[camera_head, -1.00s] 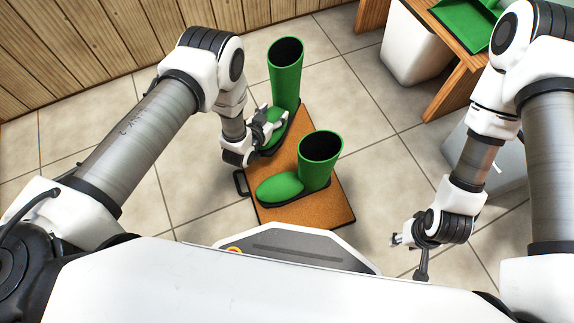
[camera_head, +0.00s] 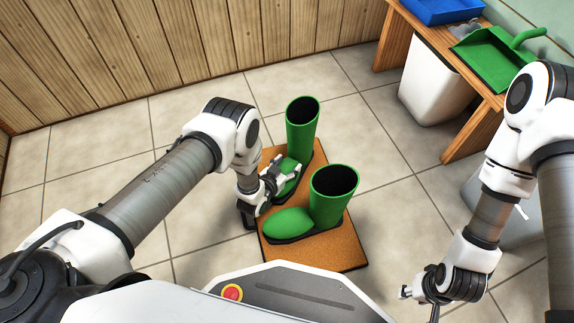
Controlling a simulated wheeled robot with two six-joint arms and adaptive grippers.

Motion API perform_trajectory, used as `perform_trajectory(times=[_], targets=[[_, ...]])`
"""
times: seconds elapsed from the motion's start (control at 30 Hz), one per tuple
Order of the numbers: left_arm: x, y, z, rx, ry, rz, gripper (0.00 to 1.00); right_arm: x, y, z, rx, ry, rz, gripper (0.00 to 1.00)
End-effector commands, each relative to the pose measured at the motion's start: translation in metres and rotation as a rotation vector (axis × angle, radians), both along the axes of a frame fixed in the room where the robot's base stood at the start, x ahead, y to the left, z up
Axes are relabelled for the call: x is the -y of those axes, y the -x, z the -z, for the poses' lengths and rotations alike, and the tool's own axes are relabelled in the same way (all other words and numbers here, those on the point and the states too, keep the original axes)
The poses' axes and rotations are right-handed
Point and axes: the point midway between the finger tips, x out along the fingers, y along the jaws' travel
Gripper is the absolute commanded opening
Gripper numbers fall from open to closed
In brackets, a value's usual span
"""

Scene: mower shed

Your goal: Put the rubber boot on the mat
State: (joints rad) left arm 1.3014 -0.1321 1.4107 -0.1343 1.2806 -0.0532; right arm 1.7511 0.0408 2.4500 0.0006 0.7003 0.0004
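The mat (camera_head: 345,252), brown with a dark edge, lies on the tiled floor. One green rubber boot (camera_head: 301,128) stands upright at its far end and appears to rest on it. A second green boot (camera_head: 332,196) stands upright on the near part, toe to the left. My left gripper (camera_head: 276,178) is at the toe of the far boot, its fingers against or over the foot. The grip itself is partly hidden. My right gripper (camera_head: 418,300) is low at the right, away from the boots, its fingers spread and empty.
A wooden bench (camera_head: 470,135) stands at the right, with a green dustpan (camera_head: 490,62) and a blue tray (camera_head: 440,10) on it. A white bin (camera_head: 434,82) is beneath. A wooden wall (camera_head: 150,50) closes the back. Floor at the left is clear.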

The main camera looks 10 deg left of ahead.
Motion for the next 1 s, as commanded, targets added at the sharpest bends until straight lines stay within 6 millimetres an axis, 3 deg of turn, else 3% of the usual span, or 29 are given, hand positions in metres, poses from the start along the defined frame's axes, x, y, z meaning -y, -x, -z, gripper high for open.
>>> perform_trajectory(times=[0.03,0.07,0.47,0.57,0.8,1.0], targets=[[0.0,0.0,0.0,-0.001,0.0,0.0,0.79,0.0,0.0,0.0,0.0,0.0,0.0,0.4],[0.0,0.0,0.0,-0.001,0.0,0.0,0.87,0.0,0.0,0.0,0.0,0.0,0.0,0.4],[-0.001,0.003,-0.005,-0.002,-0.001,0.0,0.87,0.0,0.0,-0.006,0.0,0.0,0.0,0.4],[-0.005,0.017,-0.014,-0.005,-0.001,-0.001,0.87,0.0,0.0,-0.017,-0.001,0.0,-0.001,0.4],[-0.021,0.072,-0.039,-0.006,0.0,-0.001,0.87,0.0,0.0,-0.049,-0.001,0.0,-0.002,0.4],[-0.03,0.102,-0.049,-0.003,-0.001,0.0,0.87,0.0,0.0,-0.061,-0.001,0.0,-0.002,0.4]])
